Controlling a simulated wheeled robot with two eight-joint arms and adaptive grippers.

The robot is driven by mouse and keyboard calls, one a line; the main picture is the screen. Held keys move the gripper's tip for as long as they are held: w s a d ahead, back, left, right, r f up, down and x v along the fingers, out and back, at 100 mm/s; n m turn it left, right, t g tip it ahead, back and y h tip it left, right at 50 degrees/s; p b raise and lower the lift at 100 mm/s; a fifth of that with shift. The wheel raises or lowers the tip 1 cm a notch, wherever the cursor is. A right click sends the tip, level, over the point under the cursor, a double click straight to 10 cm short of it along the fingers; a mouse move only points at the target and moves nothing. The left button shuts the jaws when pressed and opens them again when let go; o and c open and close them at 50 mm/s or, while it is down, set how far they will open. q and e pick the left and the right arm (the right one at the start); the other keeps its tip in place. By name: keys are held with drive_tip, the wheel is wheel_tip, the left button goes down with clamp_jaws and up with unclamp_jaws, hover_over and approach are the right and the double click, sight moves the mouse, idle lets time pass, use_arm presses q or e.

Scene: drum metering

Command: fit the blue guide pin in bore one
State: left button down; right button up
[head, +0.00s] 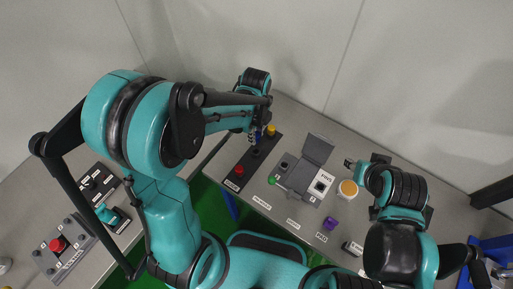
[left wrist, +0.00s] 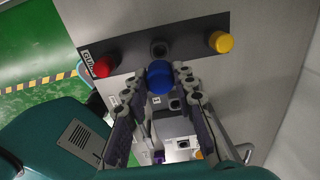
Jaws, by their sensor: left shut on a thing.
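The blue guide pin (left wrist: 160,76) is held between the fingers of my left gripper (left wrist: 164,82), its round blue head facing the left wrist camera. In the head view the pin (head: 258,135) is a small blue spot at my left gripper (head: 255,137). The dark guide plate (left wrist: 134,58) carries a red pin (left wrist: 104,67) at one end and a yellow pin (left wrist: 220,42) at the other. Between them is a collared bore (left wrist: 159,48), apparently empty, with the blue pin beside it in this view. The blue pin's lower end is hidden. I cannot read bore numbers.
Right of the plate, a grey box with an open lid (head: 317,149) stands near an orange-topped round thing (head: 347,189) and a purple piece (head: 330,223). My right gripper (head: 351,163) is above the bench. Another bench with a red button (head: 57,244) is at left.

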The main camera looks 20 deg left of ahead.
use_arm(q)
drive_tip(key=shift+r+p, duration=0.4)
drive_tip(key=shift+r, duration=0.35)
drive_tip(key=shift+d+f, duration=0.1)
drive_tip(key=shift+d, duration=0.25)
drive_tip(key=s+d, duration=0.3)
drive_tip(key=d, duration=0.8)
drive_tip(key=shift+b, duration=0.4)
drive_tip(key=shift+s, duration=0.1)
drive_tip(key=shift+f+b, duration=2.6)
drive_tip(key=shift+f, duration=0.3)
